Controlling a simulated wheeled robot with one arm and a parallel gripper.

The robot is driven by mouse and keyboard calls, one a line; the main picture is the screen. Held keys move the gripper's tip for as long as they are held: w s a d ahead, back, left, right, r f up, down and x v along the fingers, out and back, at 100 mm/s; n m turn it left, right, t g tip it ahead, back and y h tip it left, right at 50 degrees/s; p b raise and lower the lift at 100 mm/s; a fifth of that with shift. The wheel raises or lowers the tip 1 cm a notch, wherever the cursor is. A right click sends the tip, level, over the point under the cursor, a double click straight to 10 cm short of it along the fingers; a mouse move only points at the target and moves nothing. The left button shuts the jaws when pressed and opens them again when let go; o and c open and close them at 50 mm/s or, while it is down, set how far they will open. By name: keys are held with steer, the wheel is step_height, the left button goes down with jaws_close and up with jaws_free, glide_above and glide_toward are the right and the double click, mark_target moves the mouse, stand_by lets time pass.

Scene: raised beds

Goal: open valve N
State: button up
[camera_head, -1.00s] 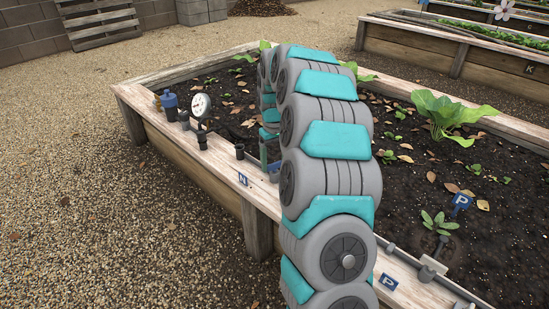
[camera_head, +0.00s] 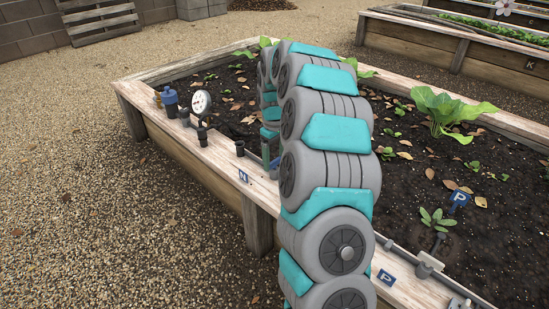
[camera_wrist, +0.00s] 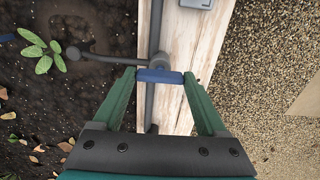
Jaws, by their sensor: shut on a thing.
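In the wrist view my gripper (camera_wrist: 159,75) has its two green fingers at either end of a blue valve handle (camera_wrist: 160,77), shut on it. The handle lies crosswise over the grey pipe (camera_wrist: 154,28) that runs along the wooden rim. A thin side pipe (camera_wrist: 105,58) leads from the valve toward a seedling (camera_wrist: 42,50) in the soil. My arm hides the valve and most of my gripper there.
A raised bed's wooden rim (camera_head: 215,158) carries a gauge (camera_head: 201,103) and a blue-topped fitting (camera_head: 170,100) at its left end. Gravel (camera_head: 110,215) in front is clear.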

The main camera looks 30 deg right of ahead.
mark_target(274, 160)
steer(key=o, duration=1.3)
step_height(274, 160, up, 8)
steer(key=shift+f, duration=0.1)
